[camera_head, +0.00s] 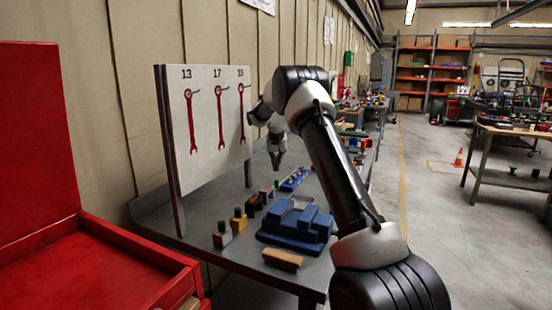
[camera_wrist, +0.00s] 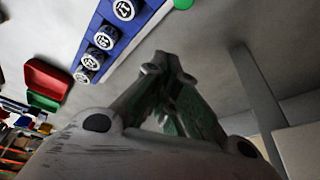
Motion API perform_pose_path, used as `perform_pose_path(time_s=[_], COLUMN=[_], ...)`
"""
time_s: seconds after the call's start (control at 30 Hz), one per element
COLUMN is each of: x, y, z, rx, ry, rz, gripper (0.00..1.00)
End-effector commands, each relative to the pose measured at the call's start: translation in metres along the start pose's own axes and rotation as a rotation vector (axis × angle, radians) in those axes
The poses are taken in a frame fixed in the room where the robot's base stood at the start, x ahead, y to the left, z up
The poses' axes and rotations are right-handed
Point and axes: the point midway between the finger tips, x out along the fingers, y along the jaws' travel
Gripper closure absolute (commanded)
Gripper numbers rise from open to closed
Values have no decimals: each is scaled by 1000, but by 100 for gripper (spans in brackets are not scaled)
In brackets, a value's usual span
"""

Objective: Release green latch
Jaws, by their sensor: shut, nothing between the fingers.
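My gripper (camera_head: 277,166) is shut and empty, pointing down above the far part of the grey workbench (camera_head: 222,262). In the wrist view its fingertips (camera_wrist: 169,64) meet over bare bench top. A small green part (camera_wrist: 183,4) shows at the top edge of the wrist view, cut off by the frame, beyond the fingertips and apart from them. I cannot tell whether it is the green latch. A blue tray with several dark round pieces (camera_wrist: 121,38) lies beside the gripper, to the upper left; the tray also shows in the head view (camera_head: 294,181).
A tool board with red wrenches (camera_head: 206,135) stands along the left of the bench. A blue vise-like block (camera_head: 297,228), a wooden-topped brush (camera_head: 283,259) and several small knobbed blocks (camera_head: 238,220) occupy the near bench. Red (camera_wrist: 47,78) and green bins (camera_wrist: 43,102) lie farther off.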

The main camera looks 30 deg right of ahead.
Motion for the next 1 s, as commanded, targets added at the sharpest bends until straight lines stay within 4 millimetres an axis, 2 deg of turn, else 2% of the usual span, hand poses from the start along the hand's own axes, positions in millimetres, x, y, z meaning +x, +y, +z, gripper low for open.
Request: perform_pose_path(time_s=[0.03, 0.17, 0.27, 0.47, 1.0], x=[13, 39, 29, 24, 21], y=[0, 0, 0, 0, -3], z=[1, 1, 15, 34, 42], rx=[0, 0, -1, -1, -1], ry=[-3, -2, 1, 1, 1], rz=[1, 1, -1, -1, -1], gripper=[100, 100, 100, 100, 100])
